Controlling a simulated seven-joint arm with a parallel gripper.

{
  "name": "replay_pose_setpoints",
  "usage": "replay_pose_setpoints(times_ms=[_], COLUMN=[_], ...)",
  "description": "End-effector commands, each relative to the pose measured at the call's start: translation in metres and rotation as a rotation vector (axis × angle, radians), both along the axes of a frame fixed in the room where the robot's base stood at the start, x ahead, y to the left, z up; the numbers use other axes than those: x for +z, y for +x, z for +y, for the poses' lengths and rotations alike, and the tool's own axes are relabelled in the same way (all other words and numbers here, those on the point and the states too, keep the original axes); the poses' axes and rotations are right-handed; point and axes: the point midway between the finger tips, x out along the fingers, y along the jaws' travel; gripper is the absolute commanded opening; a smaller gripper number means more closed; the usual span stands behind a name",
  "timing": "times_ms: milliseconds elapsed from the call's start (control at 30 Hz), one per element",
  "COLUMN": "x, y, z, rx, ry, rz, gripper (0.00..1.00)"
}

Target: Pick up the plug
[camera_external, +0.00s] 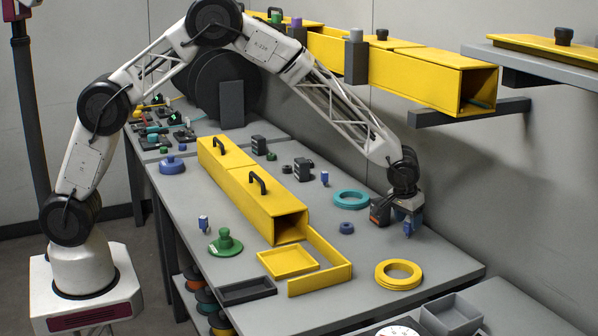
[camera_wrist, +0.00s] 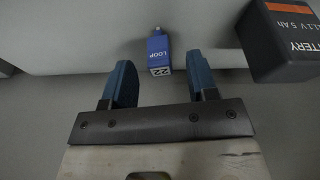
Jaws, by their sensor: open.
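I cannot tell how much height separates the fingers from the plug. Similar small blue pieces (camera_external: 203,223) (camera_external: 324,178) stand elsewhere on the table.
A black battery with an orange band (camera_wrist: 285,40) stands close on the right in the wrist view. A long yellow duct (camera_external: 240,190) is further left.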

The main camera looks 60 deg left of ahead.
Motion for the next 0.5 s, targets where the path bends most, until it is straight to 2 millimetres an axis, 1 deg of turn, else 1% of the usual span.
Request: replay_pose_setpoints(times_ms=[33, 300, 500], x=[-0.006, -0.031, -0.036], y=[0.001, 0.008, 0.01], z=[0.001, 0.002, 0.002], rx=[0.0, 0.0, 0.0], ry=[0.001, 0.0, 0.0], rz=[0.002, 0.001, 0.0], gripper=[0.54, 0.54, 0.54])
